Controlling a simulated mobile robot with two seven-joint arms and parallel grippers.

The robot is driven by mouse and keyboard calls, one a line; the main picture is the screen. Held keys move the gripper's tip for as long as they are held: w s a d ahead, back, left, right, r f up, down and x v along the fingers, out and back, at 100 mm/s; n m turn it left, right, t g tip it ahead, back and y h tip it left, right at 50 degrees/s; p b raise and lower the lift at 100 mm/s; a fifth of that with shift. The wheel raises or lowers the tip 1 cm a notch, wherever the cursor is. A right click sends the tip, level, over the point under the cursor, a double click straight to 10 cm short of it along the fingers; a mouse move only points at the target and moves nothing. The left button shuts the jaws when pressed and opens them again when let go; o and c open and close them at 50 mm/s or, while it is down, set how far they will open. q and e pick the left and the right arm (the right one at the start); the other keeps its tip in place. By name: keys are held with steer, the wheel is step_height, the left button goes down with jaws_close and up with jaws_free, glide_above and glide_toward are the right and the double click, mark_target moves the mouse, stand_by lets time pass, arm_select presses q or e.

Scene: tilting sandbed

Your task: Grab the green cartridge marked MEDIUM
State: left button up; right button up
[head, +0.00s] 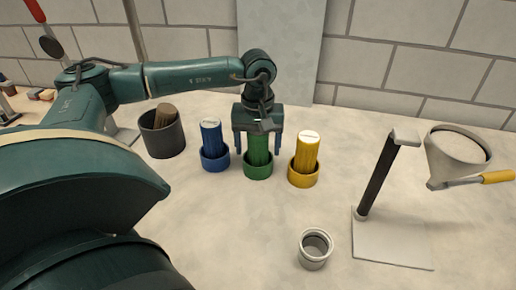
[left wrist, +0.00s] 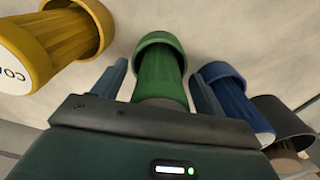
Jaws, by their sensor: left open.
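The green cartridge (head: 259,150) stands upright in its green cup-shaped holder (head: 258,172), between a blue one and a yellow one. Its top and label are hidden by my gripper, so I cannot read the marking. My left gripper (head: 257,150) is open above it and points down, with one blue finger on each side of the cartridge. In the left wrist view the green cartridge (left wrist: 160,78) lies between the two spread fingers (left wrist: 155,85), with gaps on both sides. My right gripper is not in view.
The blue cartridge (head: 211,138) in its holder is close on the left, the yellow cartridge (head: 306,152) on the right. A dark pot (head: 162,140) stands further left.

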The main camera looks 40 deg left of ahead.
arm_select(q)
steer(key=shift+c, duration=0.2)
steer(key=c, duration=1.1)
steer(key=shift+r, duration=0.15)
